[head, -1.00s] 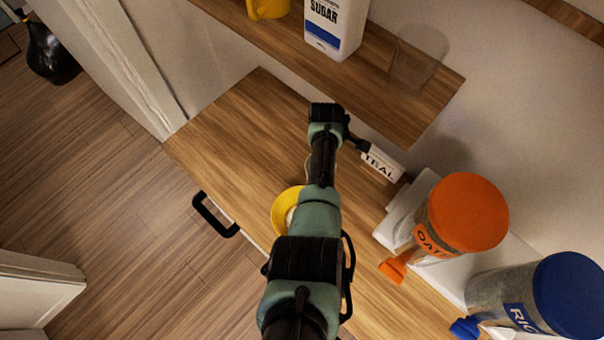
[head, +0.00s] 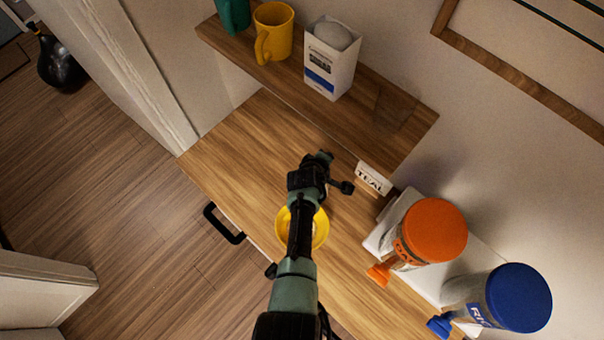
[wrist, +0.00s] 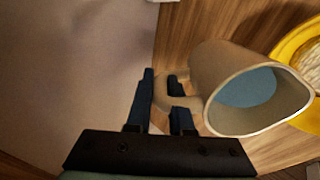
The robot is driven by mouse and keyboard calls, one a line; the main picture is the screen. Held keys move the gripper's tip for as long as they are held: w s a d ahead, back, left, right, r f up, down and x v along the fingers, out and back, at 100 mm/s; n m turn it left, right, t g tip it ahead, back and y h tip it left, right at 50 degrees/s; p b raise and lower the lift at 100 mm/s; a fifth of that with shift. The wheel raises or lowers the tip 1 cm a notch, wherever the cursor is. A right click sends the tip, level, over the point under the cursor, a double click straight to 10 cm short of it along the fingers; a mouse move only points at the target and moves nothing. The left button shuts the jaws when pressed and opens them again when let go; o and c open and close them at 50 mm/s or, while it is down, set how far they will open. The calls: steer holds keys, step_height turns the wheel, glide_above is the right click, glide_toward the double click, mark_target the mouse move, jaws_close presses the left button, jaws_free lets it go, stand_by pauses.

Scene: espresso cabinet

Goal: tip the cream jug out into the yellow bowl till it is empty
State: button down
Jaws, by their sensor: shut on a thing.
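My gripper (wrist: 163,100) is shut on the handle of the beige cream jug (wrist: 222,68) in the wrist view. The jug is tilted, with its wide mouth turned toward the lower right. A smooth blue-grey surface shows inside it; I cannot tell whether this is liquid or the jug's inner wall. The yellow bowl (wrist: 284,52) is at the right edge, beside the jug, with something pale and textured in it. In the head view the yellow bowl (head: 322,230) stands on the wooden counter, partly covered by my arm. The jug cannot be made out there.
An orange-lidded jar (head: 434,230) and a blue-lidded jar (head: 518,297) stand right of the bowl. A white label reading TEAL (head: 373,178) is behind. The shelf above holds a yellow mug (head: 275,30) and a white carton (head: 328,75). The counter's left part (head: 240,140) is clear.

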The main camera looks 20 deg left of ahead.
steer(key=shift+s+a+r+t, duration=0.1)
steer(key=shift+s+t, duration=0.1)
steer(key=shift+t, duration=0.2)
steer(key=shift+s, duration=0.15)
steer(key=shift+s+t, duration=0.15)
steer(key=shift+t, duration=0.15)
steer(key=shift+s+r+t+b, duration=0.1)
steer(key=shift+s+t+b, duration=0.05)
steer(key=shift+t+b, duration=0.2)
steer(key=shift+b, duration=0.3)
steer(key=shift+s+t+b, duration=0.2)
steer(key=shift+t+b, duration=0.15)
steer(key=shift+b, duration=0.4)
steer(key=shift+s+r+b, duration=0.15)
steer(key=shift+b, duration=0.25)
